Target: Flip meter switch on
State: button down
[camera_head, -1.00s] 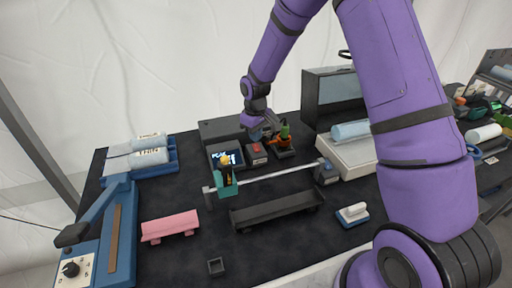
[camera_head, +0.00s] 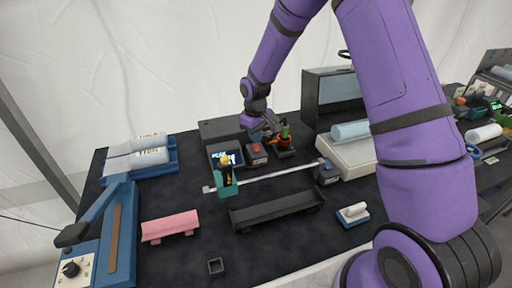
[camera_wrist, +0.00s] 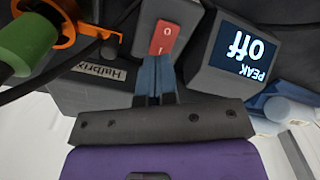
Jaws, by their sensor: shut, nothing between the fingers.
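The meter's dark box has a lit screen (camera_wrist: 243,50) that reads "PEAK off" in the wrist view; the screen also shows in the head view (camera_head: 226,158). Beside it, a grey box carries a red rocker switch (camera_wrist: 165,38) marked O and I. The switch also shows in the head view (camera_head: 256,148). My gripper (camera_wrist: 155,62) is shut and empty, its blue fingers together. The fingertips are at the I end of the switch in the wrist view; I cannot tell whether they touch it.
An orange holder (camera_wrist: 60,20) with a green part (camera_wrist: 27,42) stands close to the switch box. A teal slider (camera_head: 227,186) sits on a pale rail in front of the meter. A black trough (camera_head: 277,208) and a pink rest (camera_head: 169,226) lie nearer. The front middle is mostly clear.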

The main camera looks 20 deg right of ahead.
aim_at(255, 145)
jog(key=shift+f, duration=1.1)
dwell(0.6)
jog(key=shift+r, duration=3.5)
